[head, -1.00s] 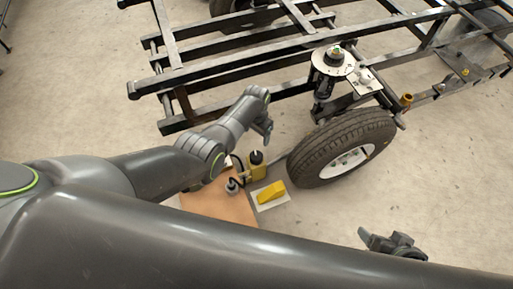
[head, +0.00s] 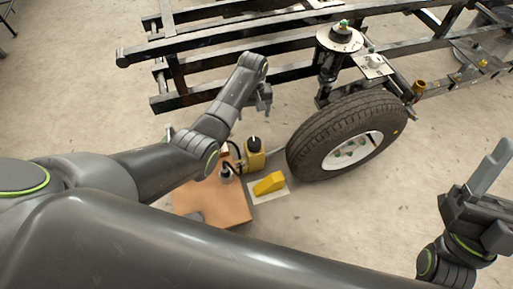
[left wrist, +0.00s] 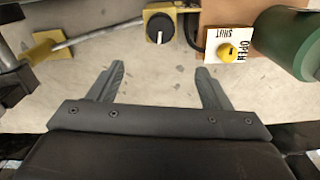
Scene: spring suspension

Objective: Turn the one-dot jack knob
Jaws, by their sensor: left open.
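A black knob (head: 254,140) with a white pointer line tops a small yellow box (head: 256,158) on the floor, left of the wheel. The knob also shows in the left wrist view (left wrist: 160,28). I cannot make out any dot mark on it. My left gripper (head: 263,108) is open and empty, above and beyond the knob in the head view. In the left wrist view its fingers (left wrist: 160,70) spread below the knob, apart from it. My right gripper (head: 492,172) is at the right edge; its jaw opening is unclear.
A wheel (head: 347,138) stands under a dark steel frame (head: 215,75). A yellow wedge (head: 269,183) lies beside a brown board (head: 215,203). The left wrist view shows a yellow valve knob (left wrist: 229,53) on an OPEN/SHUT plate and a green cylinder (left wrist: 288,42). Floor at front right is clear.

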